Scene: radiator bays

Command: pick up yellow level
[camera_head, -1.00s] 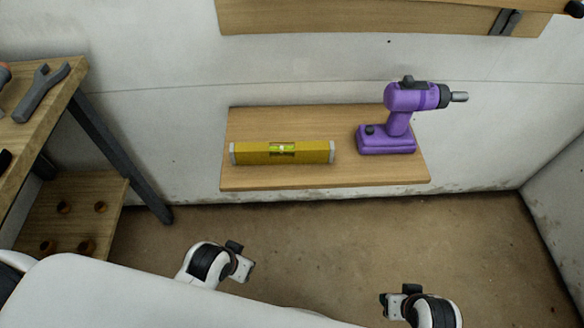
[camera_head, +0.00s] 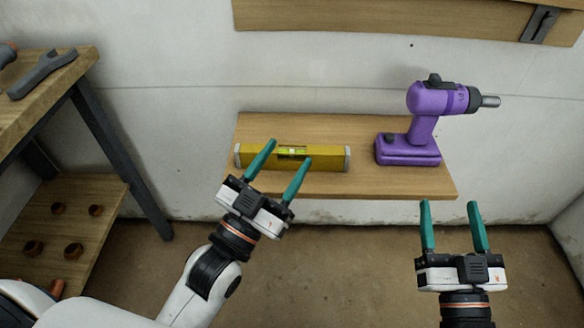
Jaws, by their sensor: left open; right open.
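The yellow level (camera_head: 330,157) lies lengthwise on a wooden wall shelf (camera_head: 400,185), toward its left part. It has pale end caps and a green vial in the middle. My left gripper (camera_head: 283,153) is open, and its green fingers overlap the level in the head view, hiding parts of it. I cannot tell whether the fingers touch it; nothing shows held between them. My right gripper (camera_head: 451,203) is open and empty, in front of and below the right end of the shelf.
A purple drill (camera_head: 425,125) stands on the shelf to the right of the level. A wooden bench (camera_head: 60,85) with a grey wrench (camera_head: 42,73) is at the left, with a lower shelf (camera_head: 70,205) below. Another wooden shelf (camera_head: 380,18) is above. The floor (camera_head: 350,260) is clear.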

